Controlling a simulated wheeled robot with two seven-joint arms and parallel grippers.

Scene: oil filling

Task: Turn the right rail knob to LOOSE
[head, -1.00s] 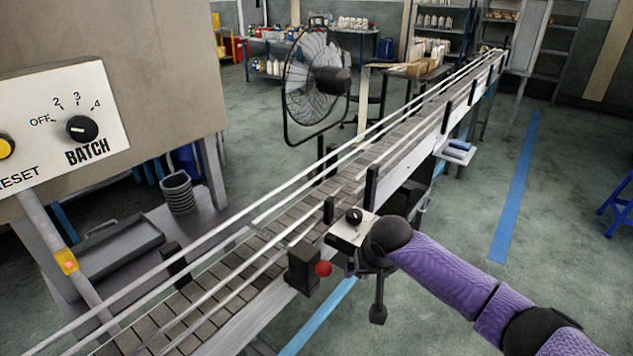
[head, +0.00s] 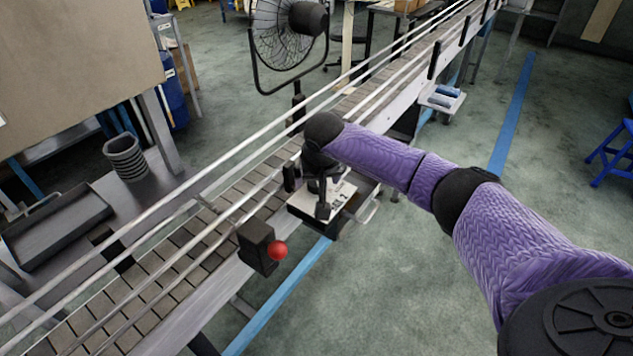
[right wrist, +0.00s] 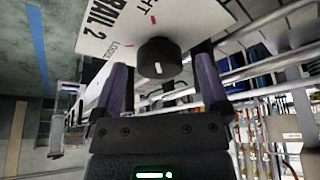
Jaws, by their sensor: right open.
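The right rail knob (right wrist: 158,60) is a black round knob with a white mark, on a white panel (right wrist: 106,32) printed "RAIL 2" and "LOOSE". I cannot tell for sure which label the mark points to. In the head view the panel (head: 305,206) sits on the conveyor's near side, and my right gripper hides the knob. My right gripper (head: 322,190) points down over the panel. In the right wrist view my right gripper (right wrist: 163,75) is open, one finger on each side of the knob; contact is not clear. My left gripper is not in view.
The conveyor (head: 190,255) with its metal rails runs diagonally behind the panel. A black block (head: 257,245) with a red ball knob (head: 278,250) stands just left of the panel. A fan (head: 285,40) stands beyond the conveyor.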

